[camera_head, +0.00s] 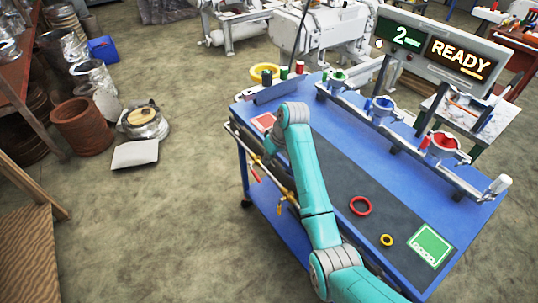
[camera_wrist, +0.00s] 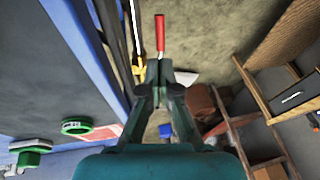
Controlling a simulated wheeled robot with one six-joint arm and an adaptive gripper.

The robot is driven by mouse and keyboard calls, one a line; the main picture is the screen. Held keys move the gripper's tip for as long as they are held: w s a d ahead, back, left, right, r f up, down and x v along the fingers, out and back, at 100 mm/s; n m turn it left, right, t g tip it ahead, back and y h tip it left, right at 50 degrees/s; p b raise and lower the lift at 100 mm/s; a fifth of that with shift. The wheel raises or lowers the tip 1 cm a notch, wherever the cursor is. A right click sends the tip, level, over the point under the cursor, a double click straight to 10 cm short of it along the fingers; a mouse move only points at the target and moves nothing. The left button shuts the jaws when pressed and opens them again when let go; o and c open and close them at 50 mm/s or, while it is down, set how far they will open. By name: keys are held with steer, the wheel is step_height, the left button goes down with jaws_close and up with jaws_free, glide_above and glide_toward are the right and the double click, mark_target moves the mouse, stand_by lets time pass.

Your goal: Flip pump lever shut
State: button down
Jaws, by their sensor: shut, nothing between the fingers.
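A red-handled lever (camera_head: 255,175) hangs by the rail along the table's left side in the head view. In the wrist view its red handle (camera_wrist: 160,32) points to the top of the picture, just beyond the fingertips. My gripper (camera_wrist: 164,72) is shut and empty, with its tips close to the base of that handle. I cannot tell whether they touch it. A yellow valve part (camera_wrist: 137,66) lies just left of the tips. In the head view my arm hides much of the gripper.
The blue table (camera_head: 470,215) carries a red ring (camera_head: 360,206), a yellow ring (camera_head: 387,240) and a green pad (camera_head: 430,245). A display (camera_head: 462,60) reads "2" and "READY". A second yellow valve (camera_head: 280,206) sits nearer on the rail.

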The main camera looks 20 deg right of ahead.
mark_target(255, 173)
steer(key=x, duration=0.9)
steer(key=shift+d, duration=0.1)
steer(key=shift+s+f+t, duration=0.15)
steer(key=shift+f+t, duration=0.4)
steer(key=shift+t, duration=0.05)
steer(key=shift+f, duration=0.25)
steer(key=shift+r, duration=0.1)
